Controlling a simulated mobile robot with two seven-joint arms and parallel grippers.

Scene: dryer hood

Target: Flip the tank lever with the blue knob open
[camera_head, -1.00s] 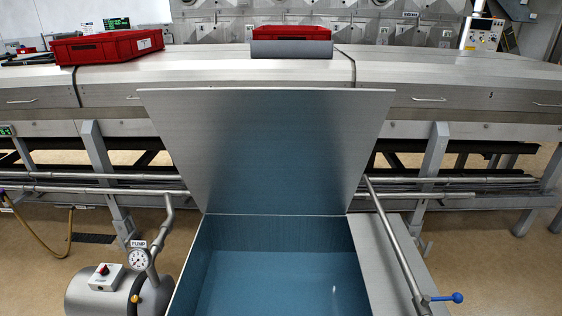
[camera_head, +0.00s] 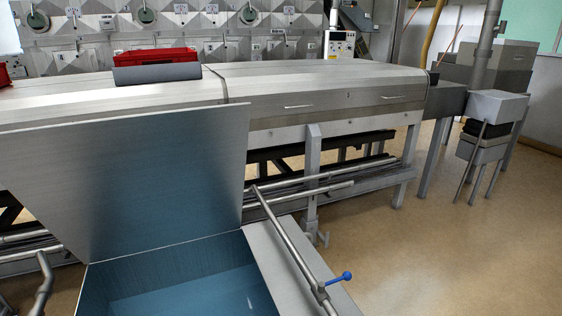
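The tank (camera_head: 258,236) stands at the bottom left of the head view, with its lid (camera_head: 140,180) raised upright at the back. A pipe (camera_head: 285,238) runs along the tank's right side. The lever with the blue knob (camera_head: 346,276) sits low on this pipe. Its blue handle points to the right and slightly up, across the line of the pipe. Neither of my grippers shows in the view.
A long metal dryer hood (camera_head: 310,90) spans the back. A red crate (camera_head: 155,57) and a grey roll (camera_head: 157,75) lie on it. Grey machine boxes (camera_head: 497,106) stand at the right. The floor (camera_head: 440,240) right of the tank is clear.

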